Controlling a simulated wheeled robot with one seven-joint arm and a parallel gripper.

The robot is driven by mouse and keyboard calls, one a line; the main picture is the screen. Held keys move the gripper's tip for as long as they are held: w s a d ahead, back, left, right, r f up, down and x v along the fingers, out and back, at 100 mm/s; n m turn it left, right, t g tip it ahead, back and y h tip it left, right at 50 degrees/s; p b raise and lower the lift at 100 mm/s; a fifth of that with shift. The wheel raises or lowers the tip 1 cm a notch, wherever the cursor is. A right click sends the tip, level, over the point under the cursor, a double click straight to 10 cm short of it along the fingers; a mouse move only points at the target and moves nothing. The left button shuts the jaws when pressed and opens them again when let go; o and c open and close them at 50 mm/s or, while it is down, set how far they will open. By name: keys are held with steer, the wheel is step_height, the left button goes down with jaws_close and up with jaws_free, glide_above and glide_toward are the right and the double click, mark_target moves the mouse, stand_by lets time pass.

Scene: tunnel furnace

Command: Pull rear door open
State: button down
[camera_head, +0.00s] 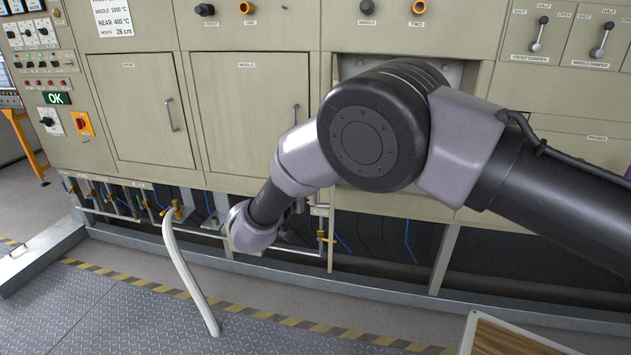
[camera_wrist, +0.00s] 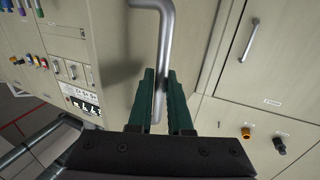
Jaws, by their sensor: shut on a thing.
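In the wrist view, my gripper (camera_wrist: 158,95) has its two green fingers closed around the straight part of a bent metal bar handle (camera_wrist: 167,35). The handle stands off a beige panel (camera_wrist: 120,40), taken to be the rear door. A dark shadow of the gripper or handle falls on this panel. In the head view, my arm covers most of the rear door area, and a grey recess (camera_head: 345,65) shows above and behind the arm. My gripper is hidden there, and how far the door stands open cannot be told.
The middle door (camera_head: 250,120) and front door (camera_head: 140,105) look shut on the left. Valves and pipes (camera_head: 323,238) run below. A pale curved hose-like piece (camera_head: 185,265) rises from the metal floor plate. A wooden-topped surface (camera_head: 510,338) stands at the bottom right.

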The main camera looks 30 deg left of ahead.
steer(key=c, duration=0.8)
jaws_free()
steer(key=shift+w, duration=0.15)
steer(key=shift+c, duration=0.2)
steer(key=s, duration=1.1)
steer(key=shift+a, duration=0.1)
